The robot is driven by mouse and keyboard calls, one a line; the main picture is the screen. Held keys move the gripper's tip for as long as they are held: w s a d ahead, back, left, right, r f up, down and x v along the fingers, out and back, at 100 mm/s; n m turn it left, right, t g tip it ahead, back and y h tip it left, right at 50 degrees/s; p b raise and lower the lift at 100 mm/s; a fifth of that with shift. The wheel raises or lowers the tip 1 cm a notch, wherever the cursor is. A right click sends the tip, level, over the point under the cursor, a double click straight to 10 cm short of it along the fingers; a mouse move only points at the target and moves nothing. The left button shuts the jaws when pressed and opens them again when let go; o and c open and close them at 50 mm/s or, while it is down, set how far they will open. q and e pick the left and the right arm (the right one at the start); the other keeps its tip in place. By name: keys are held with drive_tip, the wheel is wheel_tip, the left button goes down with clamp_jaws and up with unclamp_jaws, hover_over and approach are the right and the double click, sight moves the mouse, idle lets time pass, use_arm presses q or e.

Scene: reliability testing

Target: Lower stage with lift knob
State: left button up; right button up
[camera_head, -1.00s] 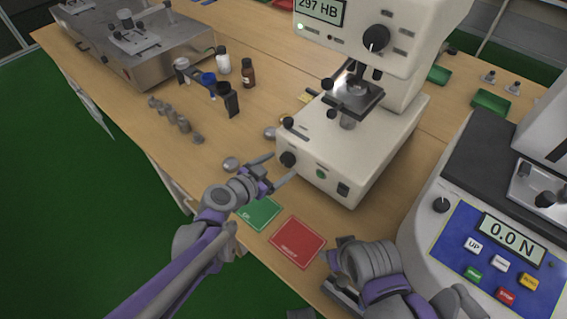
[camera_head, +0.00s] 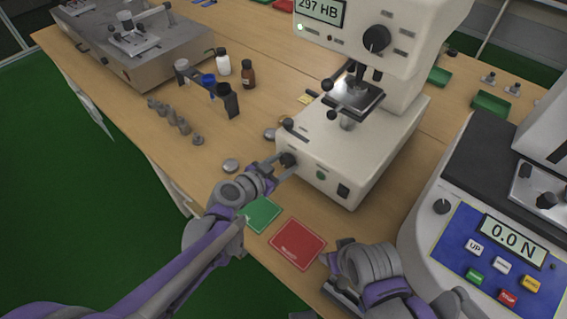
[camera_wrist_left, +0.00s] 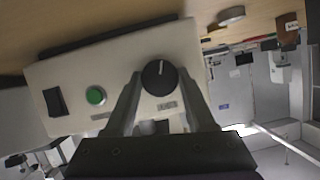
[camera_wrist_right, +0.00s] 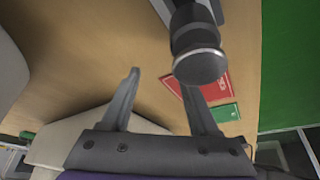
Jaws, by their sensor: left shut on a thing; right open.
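The white hardness tester (camera_head: 345,150) stands mid-table with its display reading 297 HB. Its dark stage (camera_head: 354,97) is under the objectives. The round black lift knob (camera_head: 289,159) is on the left of its front face, and shows in the left wrist view (camera_wrist_left: 159,77) with a white pointer line. My left gripper (camera_head: 280,166) is shut on this knob, one finger on each side. In the left wrist view my left gripper (camera_wrist_left: 160,88) straddles the knob. My right gripper (camera_wrist_right: 160,82) is open and empty over the table's front edge.
A green card (camera_head: 262,213) and a red card (camera_head: 298,243) lie before the tester. A green button (camera_head: 320,174) and black switch (camera_head: 343,190) are right of the knob. A force tester (camera_head: 440,225) stands at right. Bottles, a rack and small metal parts are on the left.

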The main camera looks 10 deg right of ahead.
use_arm(q)
clamp_jaws()
drive_tip(key=n, duration=0.1)
drive_tip(key=n+g+h, duration=0.1)
drive_tip(key=shift+w+a+n+g, duration=0.1)
drive_tip(key=shift+w+n+g, duration=0.05)
drive_tip(key=shift+n+g, duration=0.15)
drive_tip(key=shift+n+g+h, duration=0.5)
drive_tip(key=shift+n+h, duration=0.1)
drive_tip(key=shift+n, duration=0.4)
drive_tip(key=o, duration=1.3)
unclamp_jaws()
drive_tip(key=v, duration=1.1)
drive_tip(key=shift+w+p, duration=0.1)
drive_tip(key=shift+p, duration=0.25)
